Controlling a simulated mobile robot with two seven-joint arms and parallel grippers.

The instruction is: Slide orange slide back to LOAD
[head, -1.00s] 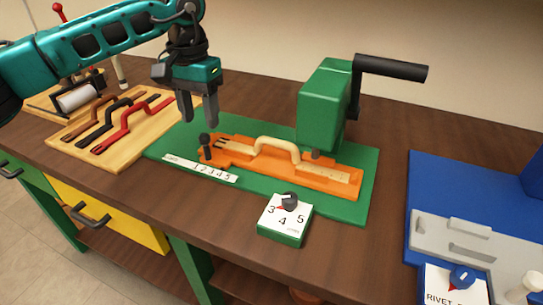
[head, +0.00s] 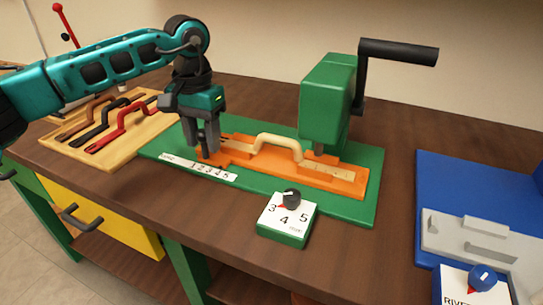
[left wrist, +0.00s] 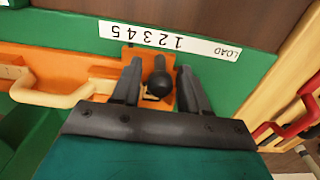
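The orange slide (head: 330,181) lies in the green base plate (head: 362,205), with a cream handle (head: 279,142) on top. Its black knob (left wrist: 160,83) stands at the slide's left end in the head view. My left gripper (head: 208,152) is lowered there. In the left wrist view the open fingers (left wrist: 158,88) stand on either side of the knob, with gaps showing. In the head view the fingers mostly hide the knob. The white scale strip (head: 198,168) runs along the plate's front, LOAD at its left end, then numbers to the right. My right gripper is not in view.
A green press (head: 327,100) with a black crank (head: 398,52) stands over the slide's right part. A dial box (head: 286,219) sits in front. A wooden board (head: 98,148) with several handles is at left. A blue fixture (head: 455,185) is at right.

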